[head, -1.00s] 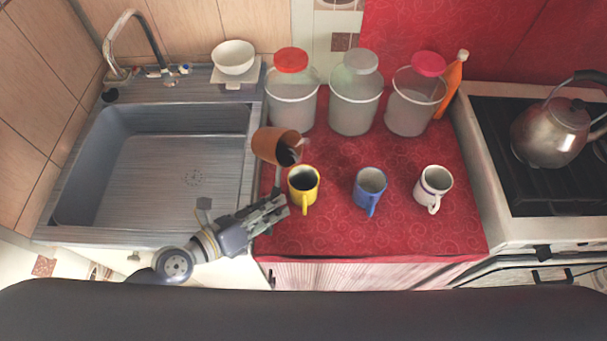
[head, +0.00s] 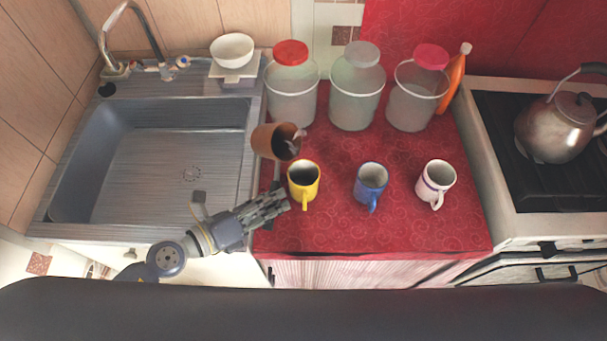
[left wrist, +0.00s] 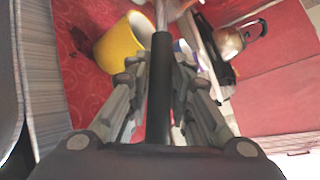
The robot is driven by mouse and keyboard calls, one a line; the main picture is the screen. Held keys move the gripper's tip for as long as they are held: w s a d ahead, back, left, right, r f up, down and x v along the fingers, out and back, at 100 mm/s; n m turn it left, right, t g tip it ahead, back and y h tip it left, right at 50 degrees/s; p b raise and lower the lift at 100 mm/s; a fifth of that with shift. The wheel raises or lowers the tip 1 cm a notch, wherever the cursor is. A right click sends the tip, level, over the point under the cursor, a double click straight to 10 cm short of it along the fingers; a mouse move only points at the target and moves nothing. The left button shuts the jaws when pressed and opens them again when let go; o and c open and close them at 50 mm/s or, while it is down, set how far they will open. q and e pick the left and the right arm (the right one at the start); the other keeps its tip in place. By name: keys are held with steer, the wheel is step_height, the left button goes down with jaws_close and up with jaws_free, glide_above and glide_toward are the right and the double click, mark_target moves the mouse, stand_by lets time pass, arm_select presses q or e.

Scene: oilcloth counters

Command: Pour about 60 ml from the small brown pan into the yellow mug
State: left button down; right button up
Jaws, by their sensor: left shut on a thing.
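The small brown pan (head: 268,141) is tilted on its side just behind and left of the yellow mug (head: 303,185), its opening facing right. Something pale grey shows inside its mouth; I see no clear stream. The mug stands upright on the red counter, dark inside; how full it is I cannot tell. It also shows in the left wrist view (left wrist: 118,44). My left gripper (head: 278,202) is low, left of the mug, shut on the pan's handle, which shows as a black bar (left wrist: 160,95) between the fingers in the left wrist view. My right gripper is not in view.
A blue mug (head: 370,184) and a white mug (head: 436,182) stand to the right on the red cloth (head: 335,228). Several lidded canisters (head: 355,98) and an orange bottle (head: 453,77) stand behind. The sink (head: 150,165) is left, the stove with a kettle (head: 555,128) right.

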arm_select(q)
steer(key=shift+r, duration=0.15)
steer(key=shift+d+n+h+b, duration=0.1)
steer(key=shift+n+h+b, duration=0.2)
steer(key=shift+n+b, duration=0.55)
steer(key=shift+r+b, duration=0.1)
steer(key=shift+b, duration=0.4)
steer(key=shift+w+r+n+h+b, duration=0.1)
steer(key=shift+r+n+h+b, duration=0.2)
steer(key=shift+n+h, duration=0.2)
steer(key=shift+w+a+r, duration=0.1)
steer(key=shift+a, duration=0.15)
